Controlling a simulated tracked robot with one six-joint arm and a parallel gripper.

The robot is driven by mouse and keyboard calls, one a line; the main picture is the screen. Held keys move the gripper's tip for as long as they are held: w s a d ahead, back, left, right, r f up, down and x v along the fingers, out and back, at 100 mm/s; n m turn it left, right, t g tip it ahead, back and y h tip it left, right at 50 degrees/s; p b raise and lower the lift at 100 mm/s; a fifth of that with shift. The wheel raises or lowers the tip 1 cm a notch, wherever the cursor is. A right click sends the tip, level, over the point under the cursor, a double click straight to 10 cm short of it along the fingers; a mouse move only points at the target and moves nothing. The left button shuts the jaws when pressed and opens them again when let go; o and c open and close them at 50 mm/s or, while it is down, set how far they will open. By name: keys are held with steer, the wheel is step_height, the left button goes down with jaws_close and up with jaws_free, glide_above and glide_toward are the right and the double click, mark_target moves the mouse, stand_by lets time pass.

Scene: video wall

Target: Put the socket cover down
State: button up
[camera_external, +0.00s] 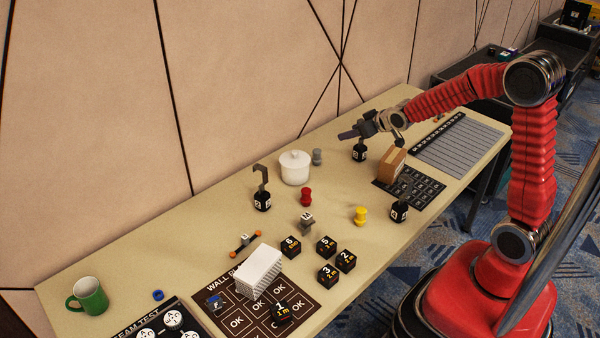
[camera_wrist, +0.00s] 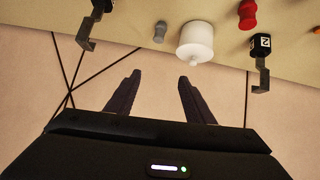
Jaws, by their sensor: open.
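My gripper (camera_external: 350,134) is over the far side of the table, close to a black block with a hook (camera_external: 360,150). In the wrist view my gripper (camera_wrist: 159,78) has its two dark fingers spread apart with nothing between them. I cannot pick out a socket cover for certain in either view. A white lidded pot (camera_external: 295,168) stands left of my gripper. It also shows beyond the fingertips in the wrist view (camera_wrist: 195,42), apart from them. A grey peg (camera_external: 317,157) stands beside the pot.
Another hook block (camera_external: 262,200) stands left of the pot. A red piece (camera_external: 306,197), a yellow piece (camera_external: 360,216) and a brown box (camera_external: 392,164) are nearby. Several numbered black cubes (camera_external: 327,274), a white stack (camera_external: 260,270) and a green mug (camera_external: 88,296) are farther left. The wall runs behind.

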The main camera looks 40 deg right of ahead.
steer(key=s+a+r+g, duration=0.1)
steer(key=s+a+r, duration=0.1)
steer(key=s, duration=0.9)
steer(key=s+a+r+g, duration=0.2)
steer(key=s+a+r, duration=0.1)
steer(key=s, duration=0.9)
steer(key=s+a+r+g+y, duration=0.1)
steer(key=s+a+r, duration=0.1)
steer(key=s, duration=1)
steer(key=shift+a+r+g, duration=0.15)
steer(key=shift+r+g, duration=0.25)
steer(key=shift+r, duration=0.15)
